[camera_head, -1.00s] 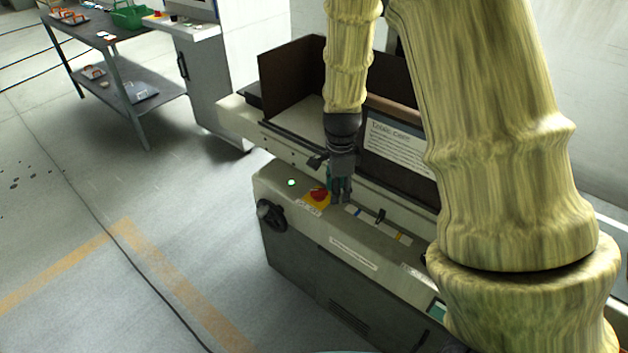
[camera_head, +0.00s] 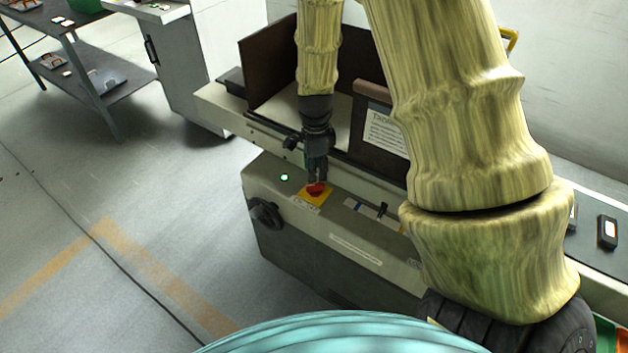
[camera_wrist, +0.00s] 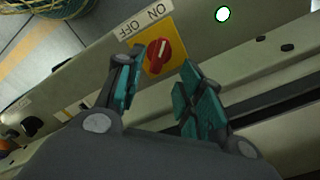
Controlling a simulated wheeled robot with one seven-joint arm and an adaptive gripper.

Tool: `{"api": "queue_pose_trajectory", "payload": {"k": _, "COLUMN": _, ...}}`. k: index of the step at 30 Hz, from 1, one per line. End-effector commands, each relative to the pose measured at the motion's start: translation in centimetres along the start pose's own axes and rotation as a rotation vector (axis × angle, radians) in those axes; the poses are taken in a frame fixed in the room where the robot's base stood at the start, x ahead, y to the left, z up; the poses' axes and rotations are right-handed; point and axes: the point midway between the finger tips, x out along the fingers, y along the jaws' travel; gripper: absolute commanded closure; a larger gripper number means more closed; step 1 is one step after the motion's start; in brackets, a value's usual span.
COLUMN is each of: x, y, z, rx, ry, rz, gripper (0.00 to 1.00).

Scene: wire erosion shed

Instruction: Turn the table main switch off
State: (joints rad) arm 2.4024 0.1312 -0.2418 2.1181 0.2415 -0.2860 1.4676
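The main switch (camera_head: 316,189) is a red rotary knob on a yellow plate, on top of the grey machine housing. It also shows in the wrist view (camera_wrist: 158,52), with a white line on the knob that appears to point toward the ON side of the ON/OFF label (camera_wrist: 142,20). My gripper (camera_head: 317,180) points down just over the switch in the head view. In the wrist view my gripper (camera_wrist: 155,70) is open, with one teal-padded finger on each side of the knob. The knob is not clamped; whether a finger touches it I cannot tell.
A lit green lamp (camera_head: 285,177) and a black handwheel (camera_head: 265,213) are left of the switch. A small black lever (camera_head: 382,210) is to its right. A sign board (camera_head: 383,132) stands behind. The floor at the left is clear.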

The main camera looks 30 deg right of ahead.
Motion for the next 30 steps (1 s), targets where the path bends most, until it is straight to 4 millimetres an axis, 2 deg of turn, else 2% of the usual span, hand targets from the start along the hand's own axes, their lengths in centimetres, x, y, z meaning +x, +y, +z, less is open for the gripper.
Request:
{"api": "queue_pose_trajectory", "payload": {"k": 9, "x": 3.8, "y": 0.1, "z": 0.1, "rx": -0.001, "ry": 0.0, "rz": 0.002, "gripper": 0.62}}
{"api": "queue_pose_trajectory", "payload": {"k": 15, "x": 5.4, "y": 0.0, "z": 0.1, "rx": -0.002, "ry": 0.0, "rz": 0.001, "gripper": 0.62}}
{"api": "queue_pose_trajectory", "payload": {"k": 29, "x": 6.2, "y": 0.0, "z": 0.2, "rx": -0.002, "ry": 0.0, "rz": -0.001, "gripper": 0.62}}
{"api": "queue_pose_trajectory", "payload": {"k": 30, "x": 6.2, "y": 0.0, "z": 0.2, "rx": -0.002, "ry": 0.0, "rz": -0.001, "gripper": 0.68}}
